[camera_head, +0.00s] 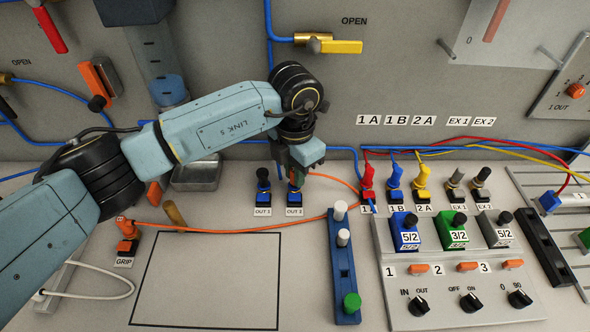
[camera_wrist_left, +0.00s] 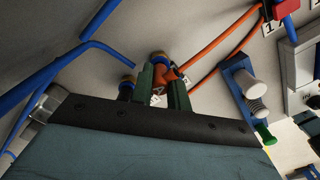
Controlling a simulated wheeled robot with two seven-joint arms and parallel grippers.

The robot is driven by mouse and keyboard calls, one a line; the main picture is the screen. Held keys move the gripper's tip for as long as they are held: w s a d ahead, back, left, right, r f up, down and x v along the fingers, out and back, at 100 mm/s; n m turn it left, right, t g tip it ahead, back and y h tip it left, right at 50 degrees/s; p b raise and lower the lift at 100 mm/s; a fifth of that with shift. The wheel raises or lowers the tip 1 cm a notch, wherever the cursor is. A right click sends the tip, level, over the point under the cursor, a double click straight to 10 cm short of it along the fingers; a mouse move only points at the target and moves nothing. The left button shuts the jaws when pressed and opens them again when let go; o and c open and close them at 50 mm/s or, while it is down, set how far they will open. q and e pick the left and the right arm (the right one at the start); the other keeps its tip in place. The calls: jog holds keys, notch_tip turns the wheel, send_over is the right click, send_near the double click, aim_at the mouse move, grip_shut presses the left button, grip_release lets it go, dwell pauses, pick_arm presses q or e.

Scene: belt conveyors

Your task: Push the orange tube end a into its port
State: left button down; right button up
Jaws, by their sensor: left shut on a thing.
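My left gripper (camera_head: 299,180) points down just above the OUT 2 port (camera_head: 295,198), a blue and black fitting. It is shut on the orange tube end, which shows between the green fingers in the left wrist view (camera_wrist_left: 167,73). The end is right by the port; I cannot tell how far in it sits. The orange tube (camera_head: 338,181) runs right from the gripper toward the 1A fitting, and an orange tube stretch (camera_head: 220,231) runs left to the GRIP fitting (camera_head: 127,237). My right gripper is not in view.
The OUT 1 port (camera_head: 263,197) stands close on the left. A blue block with white and green knobs (camera_head: 343,270) is to the right. A valve panel (camera_head: 455,290) stands further right. The black-outlined area (camera_head: 205,285) is clear.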

pick_arm(q)
jog(key=shift+f+b, duration=0.35)
jog(key=shift+f, duration=0.1)
dwell(0.9)
jog(key=c, duration=0.9)
grip_release()
jog(key=shift+r, duration=0.1)
jog(key=shift+r+p, duration=2.05)
jog(key=shift+r, duration=1.45)
